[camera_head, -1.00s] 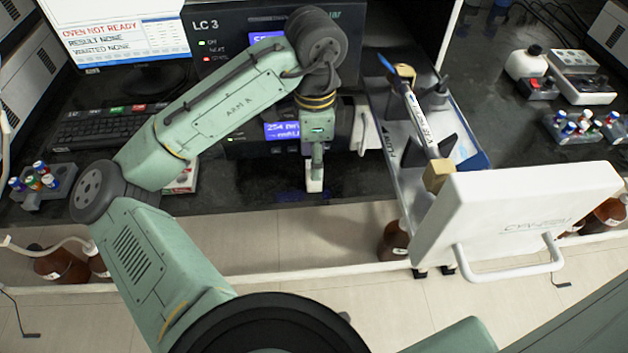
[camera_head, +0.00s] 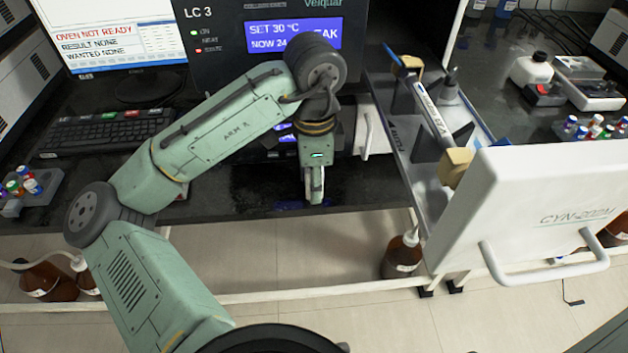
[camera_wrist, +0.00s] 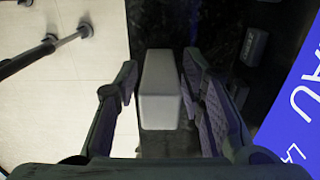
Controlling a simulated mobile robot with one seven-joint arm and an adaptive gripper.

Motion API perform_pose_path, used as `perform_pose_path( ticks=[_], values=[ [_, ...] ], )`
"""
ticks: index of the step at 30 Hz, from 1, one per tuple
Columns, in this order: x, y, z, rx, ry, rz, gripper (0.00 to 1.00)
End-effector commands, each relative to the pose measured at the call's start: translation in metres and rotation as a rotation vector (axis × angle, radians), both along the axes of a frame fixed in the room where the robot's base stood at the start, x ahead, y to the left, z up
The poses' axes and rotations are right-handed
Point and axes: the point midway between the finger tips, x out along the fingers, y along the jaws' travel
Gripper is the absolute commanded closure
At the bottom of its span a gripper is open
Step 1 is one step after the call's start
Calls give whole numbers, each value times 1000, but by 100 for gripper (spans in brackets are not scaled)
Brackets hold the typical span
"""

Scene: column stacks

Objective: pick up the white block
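The white block (camera_wrist: 160,85) stands between the two fingers of my gripper (camera_wrist: 158,82) in the wrist view, with its long side running away from the camera. The fingers are spread, one on each side of it, with only narrow dark gaps. I see no clear grip on it. In the head view my gripper (camera_head: 315,186) points down at the black bench top, near its front edge. The block there is mostly hidden by the fingers.
An oven unit with a lit display (camera_head: 294,37) stands behind my gripper. To the right are a slanted metal tray (camera_head: 405,150) and an open white door (camera_head: 530,205). Vial racks stand at both sides (camera_head: 30,190).

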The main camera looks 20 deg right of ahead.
Motion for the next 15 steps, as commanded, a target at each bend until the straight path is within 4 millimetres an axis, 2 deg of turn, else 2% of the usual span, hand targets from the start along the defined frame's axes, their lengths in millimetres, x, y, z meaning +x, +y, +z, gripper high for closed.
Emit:
perform_pose_path(
  ticks=[2,12,15],
  values=[
    [0,0,0,0,0,0,71],
    [0,0,0,0,0,0,94],
    [0,0,0,0,0,0,94]
  ],
)
